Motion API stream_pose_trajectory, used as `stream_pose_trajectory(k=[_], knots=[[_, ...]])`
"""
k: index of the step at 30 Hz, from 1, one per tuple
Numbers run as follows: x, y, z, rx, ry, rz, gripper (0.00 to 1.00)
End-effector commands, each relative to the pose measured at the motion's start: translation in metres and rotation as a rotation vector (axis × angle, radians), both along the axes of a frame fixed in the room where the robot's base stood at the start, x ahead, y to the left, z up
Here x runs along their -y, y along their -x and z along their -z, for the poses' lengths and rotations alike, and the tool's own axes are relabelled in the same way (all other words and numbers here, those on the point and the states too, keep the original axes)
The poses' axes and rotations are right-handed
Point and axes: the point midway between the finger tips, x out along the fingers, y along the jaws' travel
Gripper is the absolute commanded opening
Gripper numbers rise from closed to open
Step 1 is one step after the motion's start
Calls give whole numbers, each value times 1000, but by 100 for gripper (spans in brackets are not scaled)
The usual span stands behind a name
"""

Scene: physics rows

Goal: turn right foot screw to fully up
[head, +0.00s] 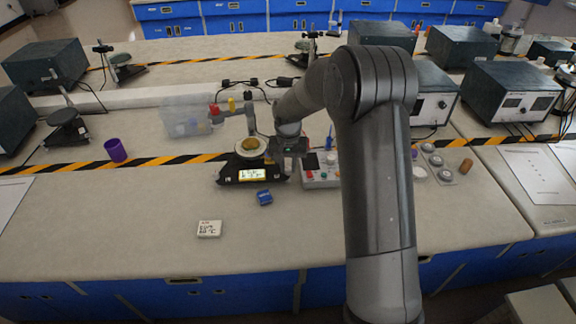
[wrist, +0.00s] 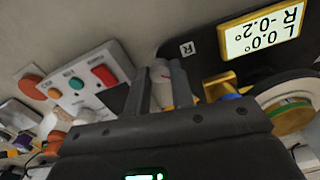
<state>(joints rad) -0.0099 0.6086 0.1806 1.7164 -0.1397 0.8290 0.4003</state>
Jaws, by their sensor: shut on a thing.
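The levelling device has a black base (head: 238,166) and a lit display (head: 252,174). In the wrist view the display (wrist: 263,31) appears upside down and reads L 0.0° and R -0.2°. A round plate with a yellow-brown centre (head: 249,144) sits on top. My gripper (wrist: 162,84) is shut on this screw, with a finger on either side. In the head view my gripper (head: 288,160) is at the device's right edge and hides the screw.
A control box with red and green buttons (head: 320,172) stands close to the right of my gripper. A blue block (head: 264,197) and a white label card (head: 209,228) lie in front. A clear bin (head: 187,119) and purple cup (head: 115,150) stand left.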

Motion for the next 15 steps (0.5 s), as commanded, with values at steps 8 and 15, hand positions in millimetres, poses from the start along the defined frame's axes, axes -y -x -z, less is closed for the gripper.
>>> stream_pose_trajectory(k=[8, 15], knots=[[0, 0, 0, 0, 0, -260, 0], [0, 0, 0, 0, -1, -489, 0]])
